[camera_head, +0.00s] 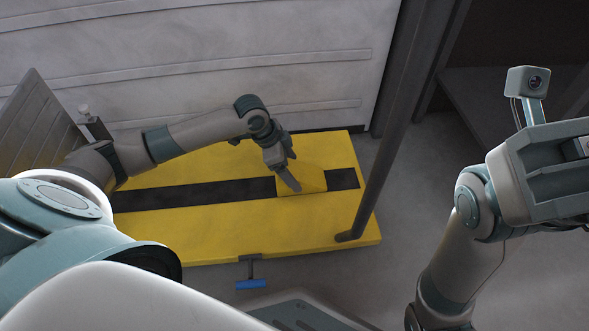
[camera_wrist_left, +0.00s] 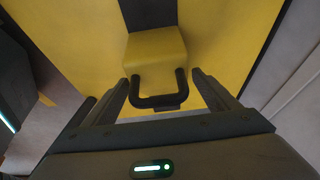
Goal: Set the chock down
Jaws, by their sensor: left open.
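The chock is a yellow block (camera_head: 313,181) with a black handle bar. It sits on the black channel of the yellow lift deck (camera_head: 205,222). In the left wrist view the chock (camera_wrist_left: 157,50) is at the top centre, with its handle (camera_wrist_left: 158,101) toward me. My left gripper (camera_head: 290,181) is over the chock in the head view. In the left wrist view its open fingers (camera_wrist_left: 165,92) stand on either side of the handle, with gaps showing. My right arm's hand (camera_head: 545,175) is at the right edge, and its fingertips cannot be made out.
A dark upright post (camera_head: 390,140) stands at the right end of the deck. A pale ribbed wall (camera_head: 220,60) runs behind it. A blue-ended handle (camera_head: 250,284) sticks out at the deck's front. Bare floor (camera_head: 425,205) lies to the right.

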